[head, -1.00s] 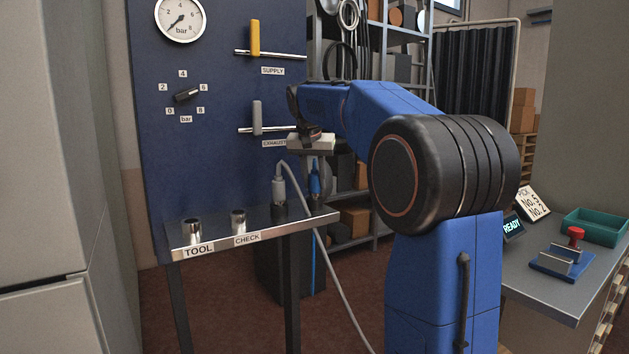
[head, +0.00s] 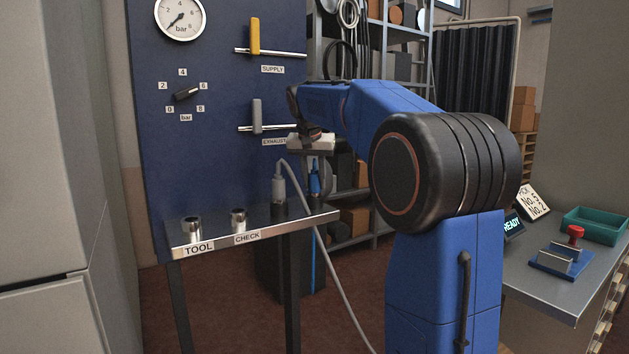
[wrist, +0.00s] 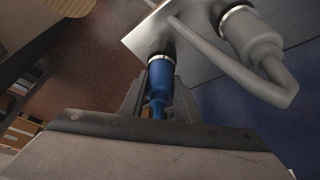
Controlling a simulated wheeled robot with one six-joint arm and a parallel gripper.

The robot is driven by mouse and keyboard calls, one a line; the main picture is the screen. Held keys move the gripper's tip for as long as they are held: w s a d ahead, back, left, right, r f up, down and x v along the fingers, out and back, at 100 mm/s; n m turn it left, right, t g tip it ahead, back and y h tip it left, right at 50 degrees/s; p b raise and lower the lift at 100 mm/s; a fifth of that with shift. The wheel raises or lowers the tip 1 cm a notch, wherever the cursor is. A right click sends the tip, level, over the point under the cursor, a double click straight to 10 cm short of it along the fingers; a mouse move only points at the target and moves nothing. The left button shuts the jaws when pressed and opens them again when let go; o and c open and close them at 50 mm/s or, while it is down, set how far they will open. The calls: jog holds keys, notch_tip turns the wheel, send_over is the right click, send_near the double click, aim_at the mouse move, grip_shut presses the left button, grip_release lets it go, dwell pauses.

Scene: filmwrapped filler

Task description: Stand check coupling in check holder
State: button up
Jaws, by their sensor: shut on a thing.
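The blue coupling (head: 314,180) is upright at the right end of the metal shelf (head: 262,226). In the wrist view the blue coupling (wrist: 159,82) is between my gripper's (wrist: 160,92) fingers, and they are shut on it. Its far end meets a dark fitting with a bright ring at the shelf; I cannot tell whether it is still seated there. In the head view my gripper (head: 316,168) points down from above. The holder labelled CHECK (head: 238,220) is an empty metal cup on the shelf, left of my gripper.
A grey coupling (head: 279,186) with a hose stands just left of the blue one, close to my gripper; it also shows in the wrist view (wrist: 252,40). The empty TOOL holder (head: 191,228) is further left. The blue panel (head: 215,100) with protruding levers rises behind.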

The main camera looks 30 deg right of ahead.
jog(key=shift+f, duration=0.1)
jog(key=o, duration=1.2)
jog(key=v, duration=1.7)
